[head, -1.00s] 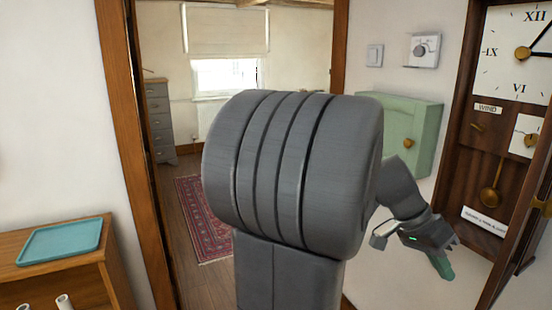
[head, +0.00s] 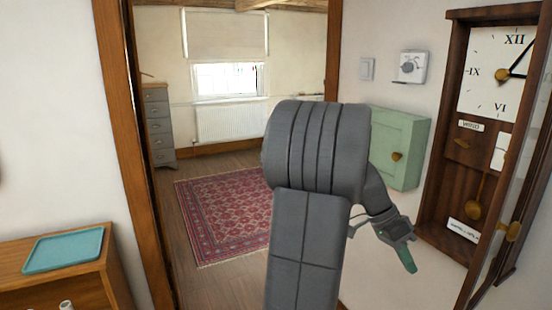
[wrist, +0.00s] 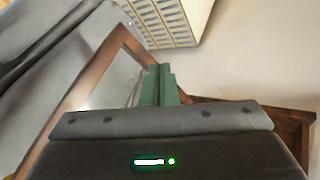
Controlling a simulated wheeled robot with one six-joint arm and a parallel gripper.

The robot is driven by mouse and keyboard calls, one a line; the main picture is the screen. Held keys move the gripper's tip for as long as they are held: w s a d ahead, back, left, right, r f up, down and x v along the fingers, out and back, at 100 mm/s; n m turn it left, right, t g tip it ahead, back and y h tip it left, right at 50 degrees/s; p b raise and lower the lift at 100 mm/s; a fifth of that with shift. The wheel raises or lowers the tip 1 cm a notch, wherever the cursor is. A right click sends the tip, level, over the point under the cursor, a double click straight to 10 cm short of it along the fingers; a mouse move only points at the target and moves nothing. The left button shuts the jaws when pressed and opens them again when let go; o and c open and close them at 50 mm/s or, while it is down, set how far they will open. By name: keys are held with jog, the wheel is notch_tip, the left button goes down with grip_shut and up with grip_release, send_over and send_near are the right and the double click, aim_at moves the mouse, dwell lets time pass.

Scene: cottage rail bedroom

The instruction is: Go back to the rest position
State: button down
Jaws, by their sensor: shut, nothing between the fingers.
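My gripper (head: 408,260) is at the right of the head view, at the end of my grey arm, with its green fingers pointing down and to the right. It is in front of the white wall, below the green cabinet and left of the clock case. In the wrist view the green fingers (wrist: 158,85) stand side by side, pressed together with nothing between them. My forearm and elbow fill the middle of the head view and hide part of the doorway.
A tall wooden clock (head: 468,185) stands at right with its glass door (head: 505,215) swung open near my gripper. A green wall cabinet (head: 400,145) is shut. A teal tray (head: 64,249) lies on a wooden shelf unit (head: 100,285) at left. A patterned rug (head: 220,210) lies beyond the doorway.

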jog(key=w+a+r+t+b, duration=0.1)
jog(key=w+a+r, duration=0.3)
jog(key=w+r, duration=0.4)
jog(key=w+b, duration=0.1)
jog(key=w, duration=0.1)
jog(key=shift+w+a+r+m+b, duration=0.3)
jog(key=shift+a+r, duration=0.05)
jog(key=shift+a, duration=0.15)
